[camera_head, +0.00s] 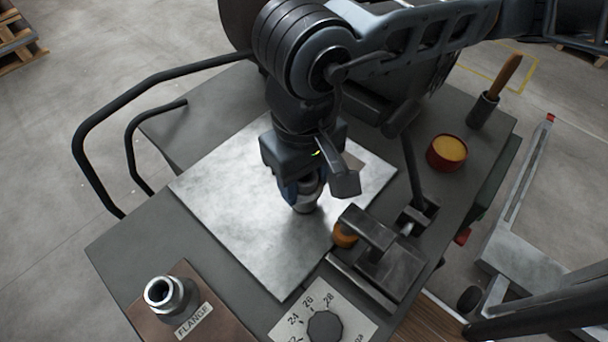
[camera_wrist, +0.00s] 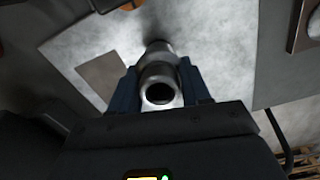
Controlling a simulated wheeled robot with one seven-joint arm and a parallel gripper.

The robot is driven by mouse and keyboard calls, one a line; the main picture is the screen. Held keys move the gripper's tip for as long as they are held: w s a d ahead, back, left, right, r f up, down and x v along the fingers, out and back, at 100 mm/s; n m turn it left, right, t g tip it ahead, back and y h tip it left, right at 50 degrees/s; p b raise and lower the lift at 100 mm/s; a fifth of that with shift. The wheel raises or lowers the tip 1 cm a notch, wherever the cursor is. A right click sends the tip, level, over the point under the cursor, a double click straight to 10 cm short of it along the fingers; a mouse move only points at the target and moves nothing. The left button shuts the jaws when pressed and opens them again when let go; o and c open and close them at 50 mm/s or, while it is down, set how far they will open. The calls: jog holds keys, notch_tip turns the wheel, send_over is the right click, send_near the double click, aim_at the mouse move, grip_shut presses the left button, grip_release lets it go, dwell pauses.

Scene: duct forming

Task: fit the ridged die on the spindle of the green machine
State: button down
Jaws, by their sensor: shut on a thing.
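My gripper (camera_head: 301,190) points down over the bright metal sheet (camera_head: 235,215) on the grey bench. It is shut on a hollow, stepped metal die (camera_head: 306,205), low over the sheet; I cannot tell whether they touch. In the wrist view the die (camera_wrist: 160,72) sits between the blue fingers, its round bore facing the camera. Its ridges cannot be made out. Another hollow metal die (camera_head: 166,294) stands upright on a brown pad labelled FLANGE at front left. I cannot make out the green machine's spindle; my arm hides part of the bench's back.
A clamp-like dark metal block (camera_head: 385,262) with an orange knob (camera_head: 345,236) stands right of the gripper. A numbered dial (camera_head: 325,325) is at the front. A red pot (camera_head: 447,152) and a wood-handled tool (camera_head: 500,82) stand back right. Black rails (camera_head: 92,125) edge the left.

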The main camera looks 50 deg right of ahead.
jog(key=shift+f+b, duration=0.3)
jog(key=shift+b, duration=0.4)
jog(key=shift+c, duration=2.2)
grip_release()
notch_tip(320, 180, up, 8)
jog(key=shift+f, duration=0.1)
